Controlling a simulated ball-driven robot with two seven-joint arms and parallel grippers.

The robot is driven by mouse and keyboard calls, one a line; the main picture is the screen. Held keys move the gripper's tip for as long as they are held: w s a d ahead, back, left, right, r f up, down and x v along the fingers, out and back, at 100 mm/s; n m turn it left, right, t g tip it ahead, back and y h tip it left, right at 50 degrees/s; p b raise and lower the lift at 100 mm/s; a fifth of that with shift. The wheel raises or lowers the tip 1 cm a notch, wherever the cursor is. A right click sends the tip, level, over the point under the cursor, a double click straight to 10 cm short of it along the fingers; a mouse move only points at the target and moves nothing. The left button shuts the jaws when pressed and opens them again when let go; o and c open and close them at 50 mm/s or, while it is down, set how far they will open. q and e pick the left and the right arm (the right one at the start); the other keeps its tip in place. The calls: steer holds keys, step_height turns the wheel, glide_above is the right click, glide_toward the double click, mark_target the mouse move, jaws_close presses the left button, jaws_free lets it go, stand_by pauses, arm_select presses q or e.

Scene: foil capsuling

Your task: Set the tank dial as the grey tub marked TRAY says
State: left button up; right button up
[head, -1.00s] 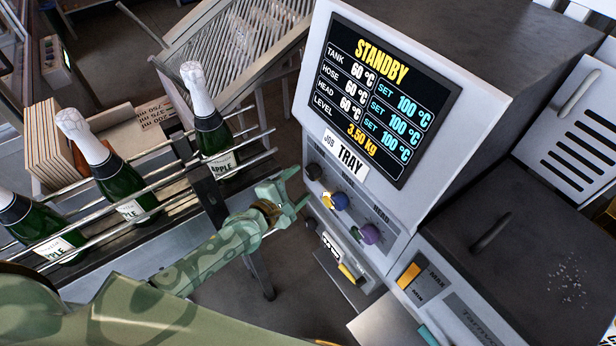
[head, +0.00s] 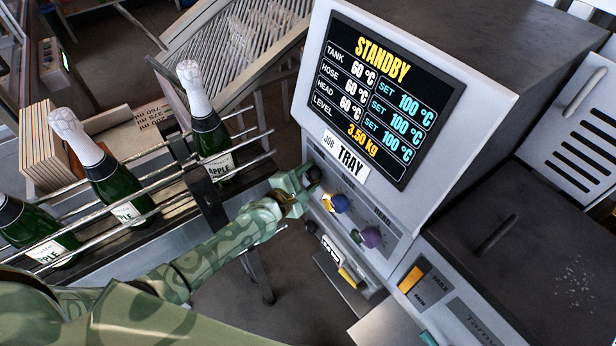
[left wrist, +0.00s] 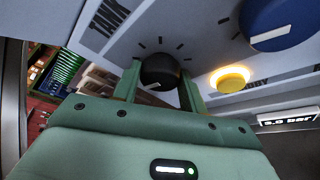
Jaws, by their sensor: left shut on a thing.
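The machine's front panel carries a black TANK dial (head: 313,174), with a blue dial (head: 339,203) and a purple dial (head: 369,237) below and to its right. My left gripper (head: 302,182) is shut on the black dial. In the left wrist view the black dial (left wrist: 160,71) sits between the two green fingers, beside the word TANK. The screen (head: 378,98) reads STANDBY, with tank, hose and head at 60 °C and each set to 100 °C. A JOB label (head: 346,156) under it says TRAY. I do not see the grey tub. My right gripper is not in view.
A lit yellow button (left wrist: 230,79) sits close to the right finger, near the large blue dial (left wrist: 280,22). Green bottles (head: 211,134) with white foil tops stand on a railed conveyor at the left. A dark lid (head: 540,235) lies right of the panel.

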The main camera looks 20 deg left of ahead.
arm_select(q)
steer(key=m+b, duration=0.1)
steer(key=m+t+b, duration=0.1)
steer(key=m, duration=0.1)
steer(key=shift+f+t, duration=0.3)
steer(key=m+t+b, duration=0.1)
steer(key=m+b, duration=0.2)
steer(key=m, duration=0.1)
steer(key=shift+f, duration=0.2)
steer(key=m+t+b, duration=0.1)
steer(key=m, duration=0.1)
steer(key=m+h+b, duration=0.1)
steer(key=m+b, duration=0.1)
steer(key=m, duration=0.1)
steer(key=shift+f+m+t+h+b, duration=0.1)
steer(key=shift+m+t+h+b, duration=0.2)
steer(key=shift+t, duration=0.1)
steer(key=shift+m+t+h+b, duration=0.3)
steer(key=shift+m+h+b, duration=0.3)
steer(key=shift+m, duration=1)
steer(key=o, duration=1)
steer(key=shift+r, duration=0.2)
